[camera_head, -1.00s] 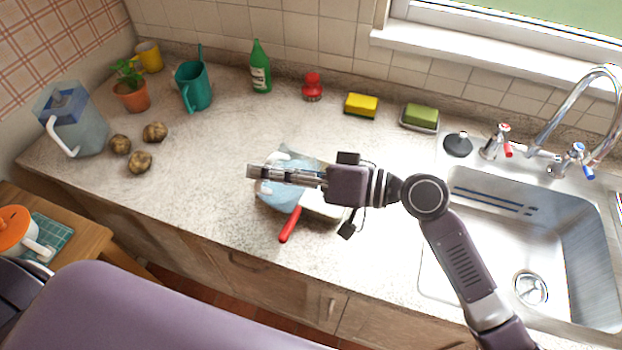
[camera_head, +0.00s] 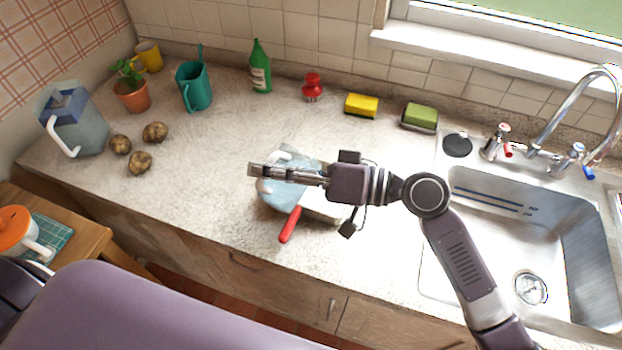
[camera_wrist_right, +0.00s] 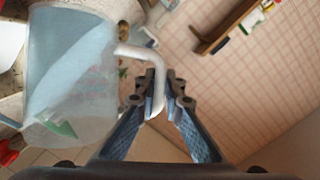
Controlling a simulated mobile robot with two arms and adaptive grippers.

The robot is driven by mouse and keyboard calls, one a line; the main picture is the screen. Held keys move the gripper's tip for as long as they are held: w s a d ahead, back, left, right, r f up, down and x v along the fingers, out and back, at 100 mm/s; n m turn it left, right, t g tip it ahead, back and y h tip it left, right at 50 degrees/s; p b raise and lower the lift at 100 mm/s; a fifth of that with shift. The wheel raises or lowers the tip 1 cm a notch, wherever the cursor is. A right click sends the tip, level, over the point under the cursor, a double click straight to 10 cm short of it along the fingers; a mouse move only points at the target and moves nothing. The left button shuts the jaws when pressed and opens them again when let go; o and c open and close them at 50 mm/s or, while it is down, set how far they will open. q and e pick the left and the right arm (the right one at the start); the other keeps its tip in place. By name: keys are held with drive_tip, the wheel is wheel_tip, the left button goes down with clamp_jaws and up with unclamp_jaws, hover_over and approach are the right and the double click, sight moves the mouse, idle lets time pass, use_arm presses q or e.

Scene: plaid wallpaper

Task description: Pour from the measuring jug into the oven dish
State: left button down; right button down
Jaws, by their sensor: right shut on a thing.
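The measuring jug (camera_wrist_right: 72,70) is clear with a white handle and pale blue contents, on the left of the right wrist view. My right gripper (camera_wrist_right: 160,88) is shut on its handle. In the head view the right gripper (camera_head: 252,170) reaches left over the counter, and the bluish jug (camera_head: 276,193) shows partly below and behind its fingers. A pale, flat-looking thing (camera_head: 325,208) lies under the wrist, mostly hidden; I cannot tell whether it is the oven dish. My left gripper is not in view.
A red handle (camera_head: 290,225) sticks out towards the counter's front edge. The sink (camera_head: 530,240) is right. The counter's left middle is clear.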

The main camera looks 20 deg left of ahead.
sight(282, 157)
drive_tip(key=shift+w+d+r+m+y, duration=0.15)
drive_tip(key=shift+w+m+y, duration=0.05)
drive_tip(key=shift+w+m, duration=0.15)
drive_tip(key=shift+w+d+r+m+y, duration=0.1)
drive_tip(key=shift+w+r+m+y, duration=0.1)
drive_tip(key=shift+w+m, duration=0.15)
idle(3.5)
drive_tip(key=shift+w+d+m+y, duration=0.35)
drive_tip(key=shift+w+m+y, duration=0.05)
drive_tip(key=shift+w+m, duration=0.4)
idle(2.9)
